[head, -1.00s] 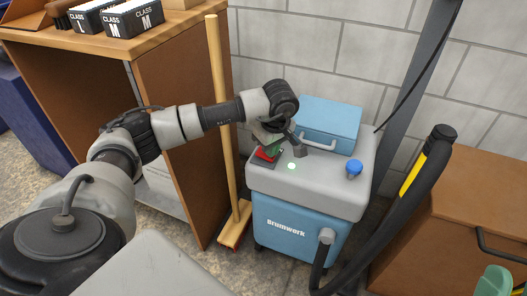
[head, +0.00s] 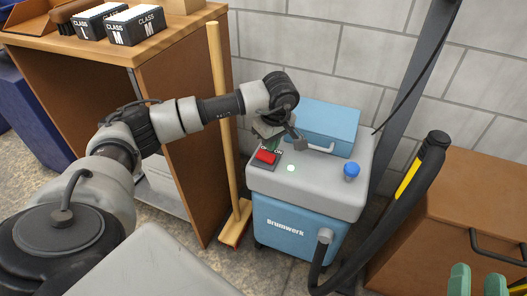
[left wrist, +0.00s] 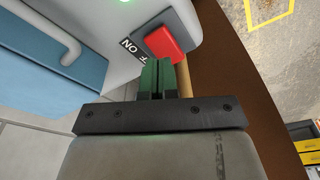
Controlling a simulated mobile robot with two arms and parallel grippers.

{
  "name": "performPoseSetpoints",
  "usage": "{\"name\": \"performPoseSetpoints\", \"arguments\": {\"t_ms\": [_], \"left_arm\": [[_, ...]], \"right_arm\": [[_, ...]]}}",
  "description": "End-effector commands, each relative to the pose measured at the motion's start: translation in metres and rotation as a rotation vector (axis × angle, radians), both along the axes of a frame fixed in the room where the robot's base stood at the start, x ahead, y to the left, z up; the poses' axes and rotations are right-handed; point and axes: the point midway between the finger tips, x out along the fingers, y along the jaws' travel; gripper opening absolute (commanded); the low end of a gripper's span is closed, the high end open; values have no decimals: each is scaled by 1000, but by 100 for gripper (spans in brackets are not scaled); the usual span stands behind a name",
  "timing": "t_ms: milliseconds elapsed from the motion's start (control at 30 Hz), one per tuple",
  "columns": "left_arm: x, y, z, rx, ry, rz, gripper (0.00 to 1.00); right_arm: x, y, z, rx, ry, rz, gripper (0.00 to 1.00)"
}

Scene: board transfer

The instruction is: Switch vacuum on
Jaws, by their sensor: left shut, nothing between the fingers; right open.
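The vacuum (head: 300,225) is a blue and grey "Brumwerk" unit with a blue case on its grey lid. Its red switch (head: 265,157) sits on a dark plate with ON/OFF lettering at the lid's left; the switch also shows in the left wrist view (left wrist: 165,43). A green light (head: 291,168) glows beside the plate. My left gripper (head: 272,144) is shut and empty, its green fingertips (left wrist: 157,66) close to the switch; I cannot tell whether they touch it. My right gripper (head: 478,280) is open at the lower right, only its green fingers showing.
A blue knob (head: 351,170) is on the lid's right. A black hose (head: 400,215) with a yellow band runs in front. A broom (head: 222,120) stands between the vacuum and the wooden shelf (head: 165,70). A brown cabinet (head: 475,200) is at the right.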

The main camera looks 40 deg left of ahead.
Motion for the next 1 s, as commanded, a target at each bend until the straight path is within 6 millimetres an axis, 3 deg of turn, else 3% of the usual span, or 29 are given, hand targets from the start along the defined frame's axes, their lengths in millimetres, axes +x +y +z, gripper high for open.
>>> {"name": "performPoseSetpoints", "arguments": {"t_ms": [467, 1000], "left_arm": [[0, 0, 18, 0, 0, 0, 0], [0, 0, 36, 0, -1, 0, 0]], "right_arm": [[-1, -7, -37, -78, 296, -18, 43], [-17, -18, -75, -153, 605, -38, 43]]}}
